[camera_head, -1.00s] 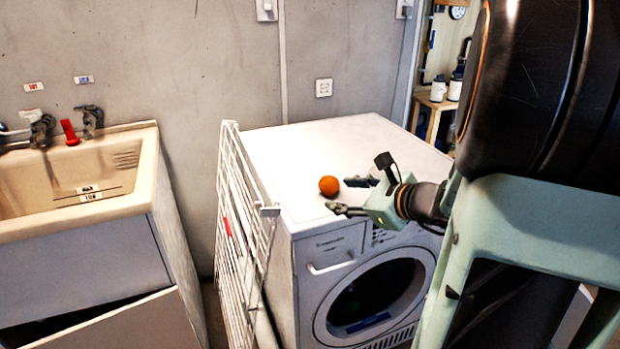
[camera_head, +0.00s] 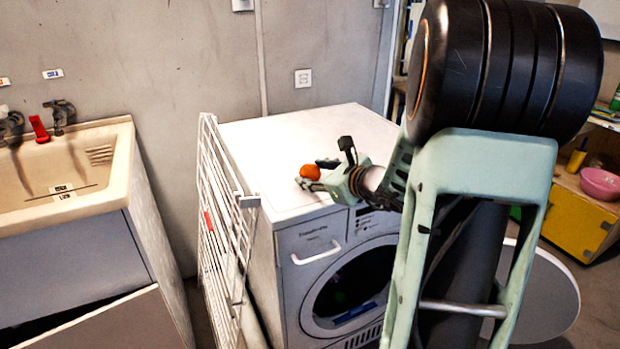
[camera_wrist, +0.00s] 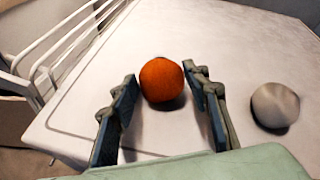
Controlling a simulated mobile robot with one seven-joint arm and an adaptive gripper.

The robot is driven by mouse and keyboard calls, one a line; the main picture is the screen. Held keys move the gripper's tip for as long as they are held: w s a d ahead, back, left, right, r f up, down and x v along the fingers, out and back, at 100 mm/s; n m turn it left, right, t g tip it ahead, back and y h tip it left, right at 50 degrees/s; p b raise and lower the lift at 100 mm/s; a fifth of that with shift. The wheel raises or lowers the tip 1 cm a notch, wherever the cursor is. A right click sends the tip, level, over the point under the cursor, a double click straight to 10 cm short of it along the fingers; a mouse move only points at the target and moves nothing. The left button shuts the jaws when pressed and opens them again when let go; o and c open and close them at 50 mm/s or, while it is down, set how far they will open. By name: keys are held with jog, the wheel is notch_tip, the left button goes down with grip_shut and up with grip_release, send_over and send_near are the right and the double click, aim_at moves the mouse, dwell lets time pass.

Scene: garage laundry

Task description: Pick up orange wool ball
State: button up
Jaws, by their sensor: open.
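The orange wool ball (camera_head: 310,172) rests on top of the white washing machine (camera_head: 300,135), near its front left part. In the wrist view the orange wool ball (camera_wrist: 162,80) lies at the tips of the two fingers, slightly beyond and partly between them. My gripper (camera_head: 312,174) is open, low over the machine top, with a finger on either side of the ball. In the wrist view my gripper (camera_wrist: 160,85) shows a gap between both fingers and the ball's near side. Whether a finger touches the ball I cannot tell.
A pale grey ball (camera_wrist: 274,106) lies on the machine top to the right of my gripper. A white drying rack (camera_head: 222,225) stands against the machine's left side. A sink (camera_head: 65,180) is farther left. The back of the machine top is clear.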

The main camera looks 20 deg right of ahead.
jog(key=shift+w+a+f, duration=0.1)
jog(key=shift+w+f, duration=0.1)
jog(key=shift+w, duration=0.3)
jog(key=shift+c, duration=0.5)
jog(key=c, duration=0.8)
jog(key=shift+r, duration=0.1)
